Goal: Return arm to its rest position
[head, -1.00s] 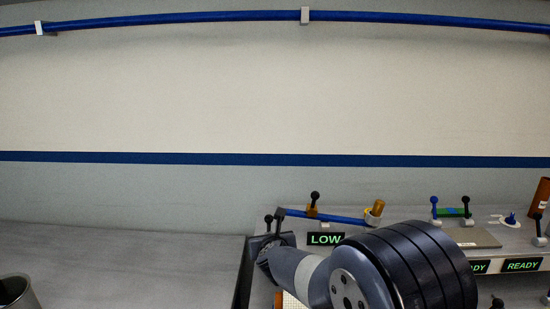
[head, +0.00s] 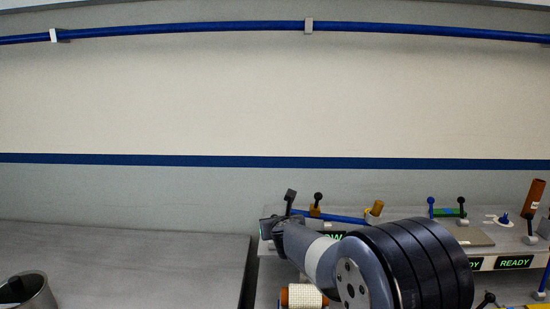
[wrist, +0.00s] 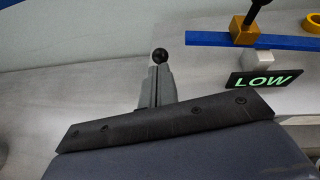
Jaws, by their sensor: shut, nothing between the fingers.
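My arm reaches in from the bottom right of the head view, its large dark ribbed joint in front of the bench. My gripper (wrist: 157,72) shows in the wrist view as two grey fingers close together beyond a dark bar, with nothing between them. A black ball knob (wrist: 160,55) shows just past the fingertips; I cannot tell whether they touch. In the head view the dark wrist end is over the left end of the panel bench, and the fingers are hard to make out. My arm partly covers the LOW sign, which is clear in the wrist view (wrist: 264,80).
A blue bar (head: 345,218) with an orange block (head: 315,211) runs along the bench behind my arm. Several levers, a green block (head: 447,212) and a READY sign (head: 514,262) are to the right. A metal cup (head: 36,291) stands at lower left. The grey surface (head: 130,260) between is clear.

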